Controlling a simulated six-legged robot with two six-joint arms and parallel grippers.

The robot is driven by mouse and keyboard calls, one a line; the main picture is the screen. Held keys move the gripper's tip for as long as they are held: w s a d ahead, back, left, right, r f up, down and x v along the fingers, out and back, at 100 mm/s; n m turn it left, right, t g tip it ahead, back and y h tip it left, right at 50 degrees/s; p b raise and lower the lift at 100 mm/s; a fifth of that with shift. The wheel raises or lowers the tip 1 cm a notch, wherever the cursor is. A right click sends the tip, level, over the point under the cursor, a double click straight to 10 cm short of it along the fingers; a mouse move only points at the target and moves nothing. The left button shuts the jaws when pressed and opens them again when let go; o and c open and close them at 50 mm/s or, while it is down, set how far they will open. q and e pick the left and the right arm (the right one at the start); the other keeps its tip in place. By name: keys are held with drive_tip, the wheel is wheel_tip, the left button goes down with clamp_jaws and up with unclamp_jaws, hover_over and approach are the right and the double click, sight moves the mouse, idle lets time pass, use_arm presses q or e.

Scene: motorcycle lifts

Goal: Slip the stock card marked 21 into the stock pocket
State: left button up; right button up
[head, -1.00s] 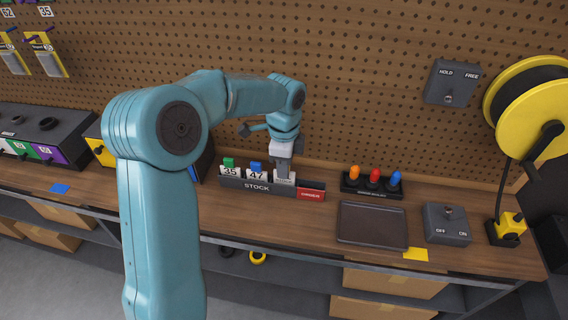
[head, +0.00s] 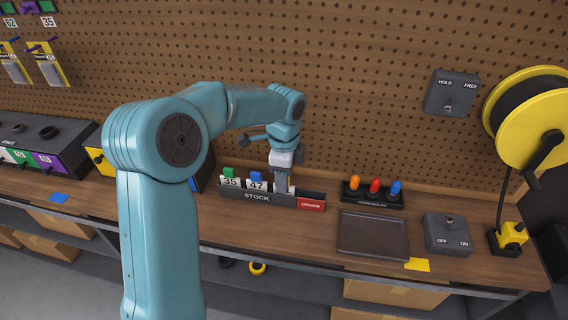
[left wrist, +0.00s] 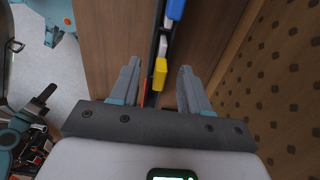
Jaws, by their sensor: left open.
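The dark stock pocket (head: 240,192), lettered STOCK, stands on the bench. A card marked 35 (head: 231,183) with a green tab and a card marked 47 (head: 257,184) with a blue tab stand in it. A third white card (head: 292,188) stands at its right, mostly hidden by my gripper; its number cannot be read. My left gripper (head: 281,184) is down at this card. In the left wrist view the open fingers (left wrist: 159,85) lie on either side of a yellow tab (left wrist: 160,75), apart from it. My right gripper is not in view.
A red-labelled order section (head: 311,204) adjoins the stock pocket on the right. A rack of coloured plugs (head: 373,199), a brown tray (head: 373,235) and an off/on switch box (head: 447,234) stand further right. The pegboard rises close behind.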

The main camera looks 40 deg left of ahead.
use_arm(q)
wheel_tip(320, 180, up, 16)
drive_tip(key=p, duration=0.1)
idle(0.9)
